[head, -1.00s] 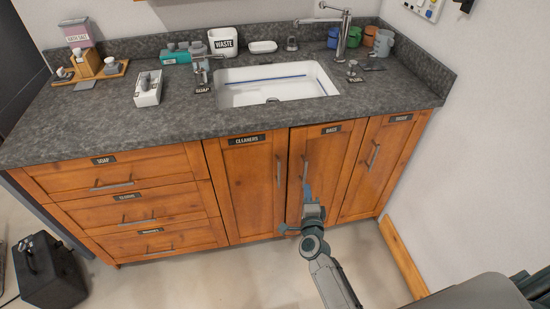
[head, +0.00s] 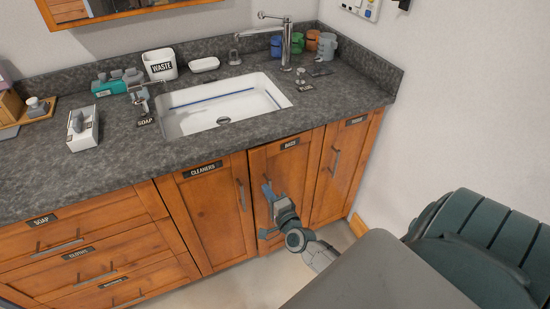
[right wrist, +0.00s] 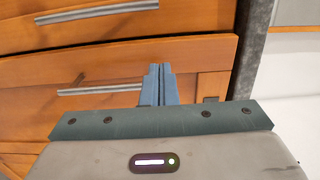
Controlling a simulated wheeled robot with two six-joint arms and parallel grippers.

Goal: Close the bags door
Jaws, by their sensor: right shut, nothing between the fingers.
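The bags door (head: 292,165) is a wooden cabinet door under the sink, with a dark label at its top, between the cleaners door and a right-hand door. It looks nearly flush with its neighbours; I cannot tell whether a small gap is left. My right gripper (head: 268,190) is shut and empty, with its fingertips at the left side of this door. It hides part of the door's handle. In the rolled right wrist view, the shut fingers (right wrist: 157,70) point at the wood close to a metal handle (right wrist: 100,90); contact is unclear. My left gripper is out of view.
The cleaners door (head: 209,215) and drawers (head: 85,255) lie left of the bags door. The dark countertop (head: 330,95) overhangs above it. A white wall (head: 465,110) bounds the right side. Floor is free below the doors.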

